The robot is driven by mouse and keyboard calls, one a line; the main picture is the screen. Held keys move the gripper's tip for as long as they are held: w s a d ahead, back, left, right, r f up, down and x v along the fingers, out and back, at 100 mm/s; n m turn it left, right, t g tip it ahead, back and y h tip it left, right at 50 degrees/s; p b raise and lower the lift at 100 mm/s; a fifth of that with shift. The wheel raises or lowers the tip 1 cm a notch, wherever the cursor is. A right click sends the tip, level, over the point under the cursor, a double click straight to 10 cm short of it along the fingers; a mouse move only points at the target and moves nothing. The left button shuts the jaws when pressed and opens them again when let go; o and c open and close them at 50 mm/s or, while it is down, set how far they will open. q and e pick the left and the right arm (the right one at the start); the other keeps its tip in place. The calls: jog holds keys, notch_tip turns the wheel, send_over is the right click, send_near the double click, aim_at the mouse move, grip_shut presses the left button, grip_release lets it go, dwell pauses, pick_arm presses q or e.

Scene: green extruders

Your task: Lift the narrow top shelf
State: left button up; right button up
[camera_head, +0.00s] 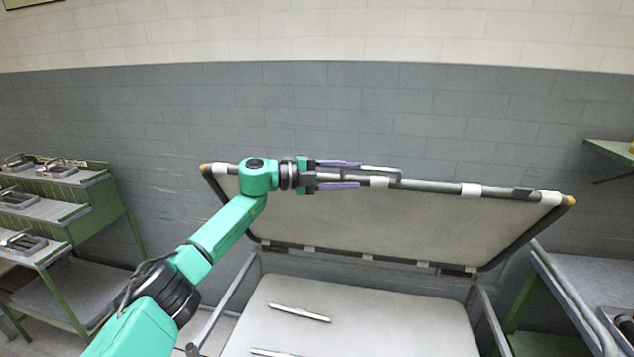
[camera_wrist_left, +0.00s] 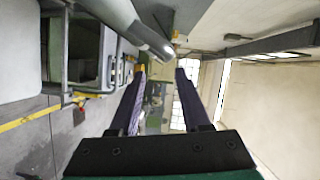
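A flat pale panel (camera_head: 370,225) with a dark frame is raised and tilted above a lower pale surface. It appears to be the narrow top shelf. A grey bar (camera_head: 435,186) with white sleeves and yellow end caps runs along its upper edge, and a thin bent handle (camera_head: 392,171) stands at the bar. My left gripper (camera_head: 358,174) is at the left part of this edge, its two purple fingers apart, pointing right. In the left wrist view the fingers (camera_wrist_left: 160,70) are spread with nothing clearly between them; a grey rounded bar (camera_wrist_left: 145,35) passes close to the fingertips. The right gripper is out of view.
The lower pale surface (camera_head: 370,320) carries a thin metal piece (camera_head: 300,313). A green tiered rack (camera_head: 85,215) with metal items stands at the left. A grey bench (camera_head: 585,285) stands at the right. A brick wall (camera_head: 480,115) is behind.

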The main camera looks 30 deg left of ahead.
pick_arm(q)
jog(key=b+v, duration=0.3)
jog(key=v, duration=0.6)
jog(key=shift+s+a, duration=0.2)
jog(key=shift+r, duration=0.1)
